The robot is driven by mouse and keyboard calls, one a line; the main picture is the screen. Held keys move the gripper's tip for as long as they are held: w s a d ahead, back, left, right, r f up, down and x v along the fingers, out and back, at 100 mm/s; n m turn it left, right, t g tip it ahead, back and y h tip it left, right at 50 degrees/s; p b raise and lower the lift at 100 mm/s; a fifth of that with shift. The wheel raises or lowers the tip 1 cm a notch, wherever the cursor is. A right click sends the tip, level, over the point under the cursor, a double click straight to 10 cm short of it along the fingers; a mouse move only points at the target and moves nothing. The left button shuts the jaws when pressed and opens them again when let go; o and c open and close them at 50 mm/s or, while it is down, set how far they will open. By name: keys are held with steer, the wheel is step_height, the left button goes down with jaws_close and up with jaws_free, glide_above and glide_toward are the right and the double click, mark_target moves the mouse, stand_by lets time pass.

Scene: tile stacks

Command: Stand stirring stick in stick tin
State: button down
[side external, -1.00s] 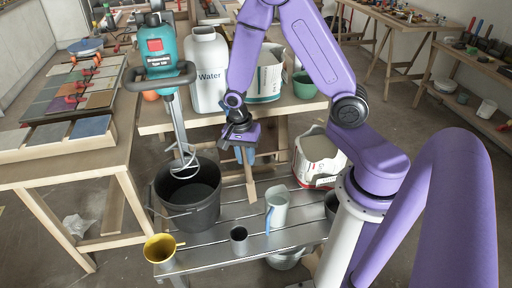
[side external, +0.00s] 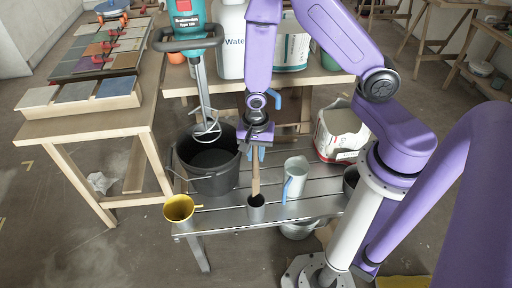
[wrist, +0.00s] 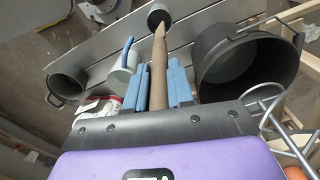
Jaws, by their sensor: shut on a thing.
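The stirring stick (side external: 256,178) is a long brown wooden stick, held close to upright. My gripper (side external: 256,152) is shut on its upper part; in the wrist view the blue fingers of my gripper (wrist: 160,88) flank the stick (wrist: 158,62). The stick tin (side external: 256,210) is a small dark grey cylinder standing on the slatted metal bench. The stick's lower end meets the tin's mouth in the side view. In the wrist view it overlaps the rim of the tin (wrist: 157,8). How deep the end sits is hidden.
A black bucket (side external: 208,180) with a mixer whisk above it stands left of the tin. A yellow cup (side external: 179,208) is at the bench's left corner. A pale jug (side external: 296,175) with a blue handle stands close right of the tin. A sack (side external: 340,130) is behind right.

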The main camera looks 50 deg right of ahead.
mark_target(256, 173)
steer(key=shift+f, duration=4.65)
steer(key=c, duration=0.9)
jaws_free()
step_height(256, 173, up, 17)
steer(key=shift+a+r, duration=0.1)
steer(key=shift+r, duration=0.1)
